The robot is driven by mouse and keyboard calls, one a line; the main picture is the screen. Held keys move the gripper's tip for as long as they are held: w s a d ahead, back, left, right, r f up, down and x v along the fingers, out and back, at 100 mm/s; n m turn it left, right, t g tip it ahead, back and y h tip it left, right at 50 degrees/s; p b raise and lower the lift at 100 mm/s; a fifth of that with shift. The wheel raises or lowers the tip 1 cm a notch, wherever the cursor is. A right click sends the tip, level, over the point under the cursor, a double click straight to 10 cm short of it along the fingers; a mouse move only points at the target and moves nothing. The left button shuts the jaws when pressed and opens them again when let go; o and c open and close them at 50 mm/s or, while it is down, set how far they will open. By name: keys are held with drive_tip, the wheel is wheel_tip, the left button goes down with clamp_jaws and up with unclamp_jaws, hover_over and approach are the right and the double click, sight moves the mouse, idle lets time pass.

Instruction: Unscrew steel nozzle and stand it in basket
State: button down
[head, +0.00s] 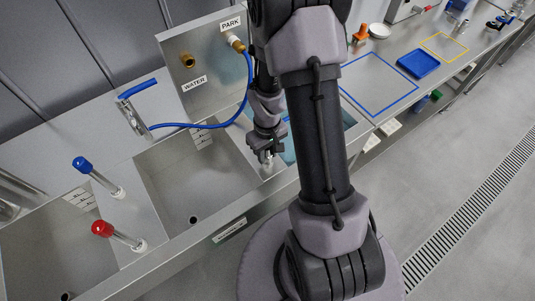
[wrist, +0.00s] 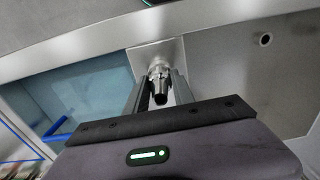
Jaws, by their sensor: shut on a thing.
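My gripper (head: 268,157) is low over the sink bench, near the divider at the right of the large basin. In the wrist view its two fingers (wrist: 158,92) are closed on the steel nozzle (wrist: 158,70), a short stepped metal piece with a dark end. In the head view only a small bright bit of the nozzle (head: 267,168) shows below the fingers. I cannot tell whether its far end is still joined to anything. No basket can be made out for certain; my arm covers part of the bench.
A blue hose (head: 205,126) runs from the panel marked PARK (head: 188,62) to a blue-handled piece (head: 137,105). Red (head: 102,228) and blue (head: 82,164) topped taps stand left. A teal area (wrist: 95,90) lies beside the gripper. A blue tray (head: 418,64) sits farther right.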

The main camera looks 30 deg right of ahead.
drive_tip(key=n, duration=0.4)
drive_tip(key=shift+r+p, duration=0.15)
drive_tip(key=shift+p, duration=0.25)
drive_tip(key=n+p, duration=0.1)
drive_tip(key=n, duration=0.6)
drive_tip(key=shift+n, duration=0.3)
drive_tip(key=n+p, duration=0.1)
drive_tip(key=n, duration=0.5)
drive_tip(key=shift+r+p, duration=0.1)
drive_tip(key=shift+p, duration=0.2)
drive_tip(key=n, duration=0.5)
drive_tip(key=shift+p, duration=0.3)
